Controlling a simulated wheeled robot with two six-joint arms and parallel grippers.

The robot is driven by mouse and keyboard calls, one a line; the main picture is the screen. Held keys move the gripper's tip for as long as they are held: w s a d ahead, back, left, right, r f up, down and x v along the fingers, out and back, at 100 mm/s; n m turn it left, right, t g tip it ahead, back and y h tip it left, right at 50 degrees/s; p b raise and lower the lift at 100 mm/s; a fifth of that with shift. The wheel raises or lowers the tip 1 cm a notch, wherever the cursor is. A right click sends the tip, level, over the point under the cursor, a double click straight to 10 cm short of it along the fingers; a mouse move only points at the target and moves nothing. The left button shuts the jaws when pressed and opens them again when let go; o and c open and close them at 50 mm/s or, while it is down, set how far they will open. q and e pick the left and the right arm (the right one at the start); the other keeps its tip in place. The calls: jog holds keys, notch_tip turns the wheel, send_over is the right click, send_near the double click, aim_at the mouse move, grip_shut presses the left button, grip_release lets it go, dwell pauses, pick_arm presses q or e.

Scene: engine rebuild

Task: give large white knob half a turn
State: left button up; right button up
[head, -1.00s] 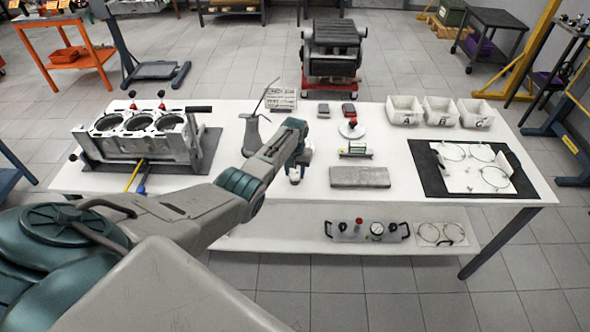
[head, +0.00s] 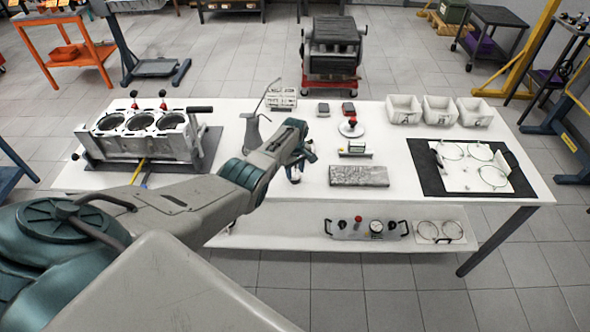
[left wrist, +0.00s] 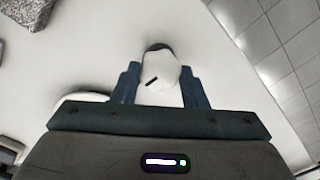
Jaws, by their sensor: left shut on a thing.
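The large white knob (left wrist: 160,82) shows in the left wrist view, with a short black mark on its face. It sits between the two dark blue-green fingers of my left gripper (left wrist: 159,88), which is shut on it. In the head view my left gripper (head: 297,163) is over the front part of the white table, left of a grey block. There the knob is mostly hidden by the gripper and arm. My right gripper is not in view.
A grey stone-like block (head: 358,176) lies just right of the gripper. An engine block (head: 140,136) stands at left. Three white bins (head: 440,110) stand at back right. A black mat (head: 425,170) with rings lies at right.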

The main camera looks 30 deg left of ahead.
aim_at(295, 173)
pick_arm(q)
jog(key=shift+n, duration=0.6)
jog(key=o, duration=1)
notch_tip(295, 173, up, 11)
jog(key=shift+f+b, duration=0.1)
jog(key=shift+b, duration=0.5)
